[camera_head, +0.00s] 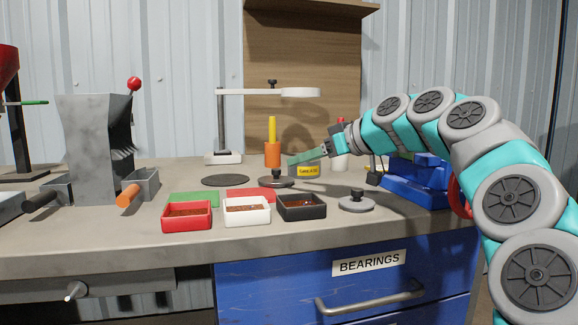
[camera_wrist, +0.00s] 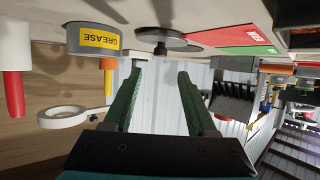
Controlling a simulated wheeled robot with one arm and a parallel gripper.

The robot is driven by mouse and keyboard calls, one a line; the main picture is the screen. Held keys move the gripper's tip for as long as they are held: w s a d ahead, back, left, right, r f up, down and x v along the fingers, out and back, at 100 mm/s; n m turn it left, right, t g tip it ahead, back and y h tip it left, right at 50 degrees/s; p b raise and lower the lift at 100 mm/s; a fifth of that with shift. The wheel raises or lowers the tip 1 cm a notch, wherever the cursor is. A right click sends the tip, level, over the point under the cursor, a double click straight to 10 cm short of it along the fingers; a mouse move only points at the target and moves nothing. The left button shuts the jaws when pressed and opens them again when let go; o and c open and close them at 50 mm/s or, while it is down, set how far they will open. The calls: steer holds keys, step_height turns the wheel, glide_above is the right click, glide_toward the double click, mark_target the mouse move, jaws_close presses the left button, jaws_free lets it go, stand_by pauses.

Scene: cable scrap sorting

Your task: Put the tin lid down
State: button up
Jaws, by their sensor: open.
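A grey round lid with a dark knob (camera_head: 356,202) lies flat on the bench, right of the black tray. A darker knobbed disc (camera_head: 276,181) lies left of the yellow-labelled grease tin (camera_head: 307,171); I cannot tell for certain which of the two is the tin lid. The disc also shows in the wrist view (camera_wrist: 170,34), near the grease tin (camera_wrist: 90,40). My gripper (camera_head: 291,161) has green fingers and hovers by the tin's top, partly hiding it. In the wrist view my gripper (camera_wrist: 161,73) is open, with nothing between its fingers.
Red (camera_head: 187,225), white (camera_head: 247,218) and black (camera_head: 302,216) trays stand at the front. Behind are green (camera_head: 193,199) and red mats, a dark flat disc (camera_head: 225,180), an orange-yellow tool (camera_head: 272,153) and a lamp stand (camera_head: 222,125). Blue bins stand right.

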steer(key=v, duration=0.4)
steer(key=shift+s+d+r, duration=0.1)
steer(key=shift+s+d, duration=0.05)
stand_by(0.5)
